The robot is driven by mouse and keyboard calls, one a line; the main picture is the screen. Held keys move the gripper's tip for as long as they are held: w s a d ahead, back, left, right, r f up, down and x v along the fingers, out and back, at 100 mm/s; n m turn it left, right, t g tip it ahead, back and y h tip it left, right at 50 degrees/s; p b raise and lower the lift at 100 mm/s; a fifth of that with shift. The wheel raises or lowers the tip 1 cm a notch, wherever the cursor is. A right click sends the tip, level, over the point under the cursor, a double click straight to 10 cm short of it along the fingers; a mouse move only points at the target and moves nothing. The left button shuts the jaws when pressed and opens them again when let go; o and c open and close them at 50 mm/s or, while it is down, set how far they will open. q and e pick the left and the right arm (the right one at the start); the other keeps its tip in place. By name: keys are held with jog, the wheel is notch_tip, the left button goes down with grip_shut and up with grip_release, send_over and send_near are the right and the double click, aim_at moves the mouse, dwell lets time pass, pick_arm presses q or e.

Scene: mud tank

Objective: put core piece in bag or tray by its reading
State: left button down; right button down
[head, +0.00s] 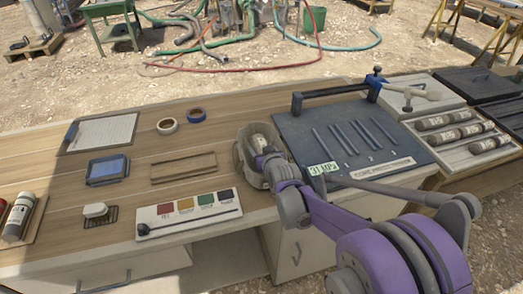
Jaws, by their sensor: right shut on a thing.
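My right gripper (268,158) is shut on a pale grey core piece (260,141) at the mouth of an open, light grey bag-like container (241,166). The gripper hides part of both, so I cannot tell whether the piece touches the container. A dark testing board (290,135) with a blue-ended bar stands to the right; a green label reading "31 MPa" (322,169) lies at its front left corner. A light tray (501,157) farther right holds several grey cores (446,135). My left gripper is not in view.
A colour chart (188,212) lies at the bench front.

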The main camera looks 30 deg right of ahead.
jog(key=shift+s+a+f, duration=0.15)
jog(key=shift+f, duration=0.2)
